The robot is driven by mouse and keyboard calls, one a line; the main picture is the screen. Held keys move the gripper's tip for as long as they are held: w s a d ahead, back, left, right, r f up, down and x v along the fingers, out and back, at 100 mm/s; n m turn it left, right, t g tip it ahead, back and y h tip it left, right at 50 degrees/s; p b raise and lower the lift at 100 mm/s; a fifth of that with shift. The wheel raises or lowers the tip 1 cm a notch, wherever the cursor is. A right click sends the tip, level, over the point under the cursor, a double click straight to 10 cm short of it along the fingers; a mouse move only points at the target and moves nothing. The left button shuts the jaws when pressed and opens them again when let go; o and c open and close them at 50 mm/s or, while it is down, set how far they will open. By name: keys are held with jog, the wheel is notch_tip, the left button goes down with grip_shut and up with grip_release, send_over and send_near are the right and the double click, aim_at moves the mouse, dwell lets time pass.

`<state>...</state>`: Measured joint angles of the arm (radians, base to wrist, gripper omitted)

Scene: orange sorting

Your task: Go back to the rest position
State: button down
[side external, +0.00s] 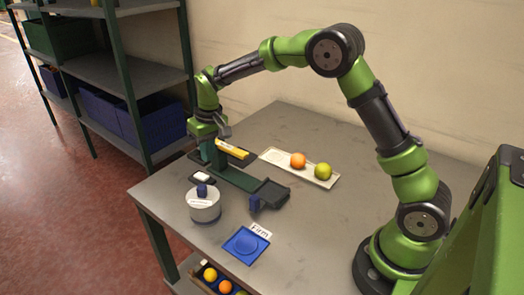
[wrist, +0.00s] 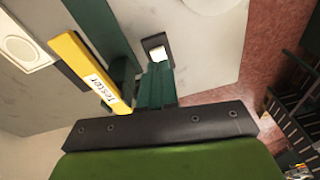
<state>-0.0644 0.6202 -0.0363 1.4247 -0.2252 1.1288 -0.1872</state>
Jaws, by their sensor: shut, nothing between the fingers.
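My gripper (side external: 211,140) is at the far left end of the table, above the dark green tester stand (side external: 236,178). In the wrist view the gripper's green fingers (wrist: 155,80) are together with nothing between them. The yellow bar (side external: 232,149) of the tester is close beside the gripper. In the wrist view this bar (wrist: 88,72) lies left of the fingers and carries a "Tester" label. Beyond the fingertips is a white block on a dark pad (wrist: 157,48). I cannot tell whether the gripper touches the tester.
A white tray (side external: 274,157) holds an orange (side external: 298,160) and a yellow-green fruit (side external: 323,171). A white round container (side external: 204,207) with a blue knob and a blue tray (side external: 246,244) by a "Firm" label are nearer. Shelves (side external: 125,75) stand behind left. The table's right side is mostly clear.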

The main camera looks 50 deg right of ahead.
jog(key=s+r+m+t, duration=0.1)
jog(key=s+r, duration=0.3)
jog(key=s, duration=0.5)
jog(key=s+r+t+y, duration=0.1)
jog(key=s+r+t, duration=0.2)
jog(key=s, duration=0.6)
jog(key=s+r+m+t, duration=0.1)
jog(key=s+r, duration=0.5)
jog(key=s, duration=0.4)
jog(key=shift+a+r+m+t, duration=0.15)
jog(key=shift+r+m+t, duration=0.15)
jog(key=shift+r+t, duration=0.1)
jog(key=shift+s, duration=0.1)
